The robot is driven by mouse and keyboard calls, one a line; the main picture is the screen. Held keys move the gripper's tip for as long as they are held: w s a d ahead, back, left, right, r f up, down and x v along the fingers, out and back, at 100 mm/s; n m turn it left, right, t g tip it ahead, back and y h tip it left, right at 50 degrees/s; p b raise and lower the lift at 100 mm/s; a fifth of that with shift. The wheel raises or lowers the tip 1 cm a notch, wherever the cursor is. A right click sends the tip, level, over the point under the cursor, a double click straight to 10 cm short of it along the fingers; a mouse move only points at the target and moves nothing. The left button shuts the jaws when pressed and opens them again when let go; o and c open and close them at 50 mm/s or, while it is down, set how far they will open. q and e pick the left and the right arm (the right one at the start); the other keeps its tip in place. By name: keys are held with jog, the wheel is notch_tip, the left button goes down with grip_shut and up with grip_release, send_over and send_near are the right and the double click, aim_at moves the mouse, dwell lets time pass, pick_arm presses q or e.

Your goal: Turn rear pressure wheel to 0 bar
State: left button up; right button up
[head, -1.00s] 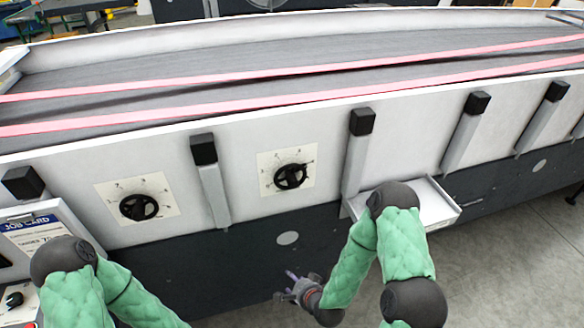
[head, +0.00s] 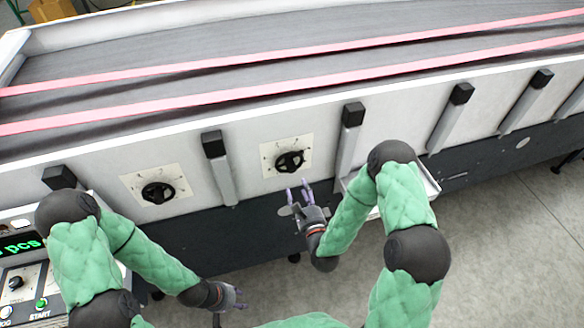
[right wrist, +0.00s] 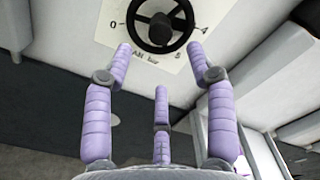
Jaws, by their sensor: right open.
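Two black handwheels on square white dial plates sit on the machine's white side: a left wheel (head: 158,193) and a right wheel (head: 290,161). I cannot tell from a label which is the rear one. My right gripper (head: 300,190) is open and empty, just below the right wheel and apart from it. In the right wrist view, the open purple fingers (right wrist: 160,62) point towards a black wheel (right wrist: 160,24) whose plate shows 0, 4, 5 and "bar". Its pointer is not readable. My left gripper (head: 236,298) hangs low, away from both wheels; its jaw opening is unclear.
Grey posts with black caps (head: 213,145) stand on either side of the right wheel. A white tray (head: 422,183) juts out behind my right arm. A control panel (head: 25,280) with buttons is at the lower left. Open floor (head: 500,240) lies to the right.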

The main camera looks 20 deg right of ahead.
aim_at(292, 171)
jog(key=w+p, duration=0.2)
jog(key=w, duration=0.7)
jog(key=shift+w+a, duration=0.1)
jog(key=shift+w, duration=0.1)
jog(key=c, duration=1.1)
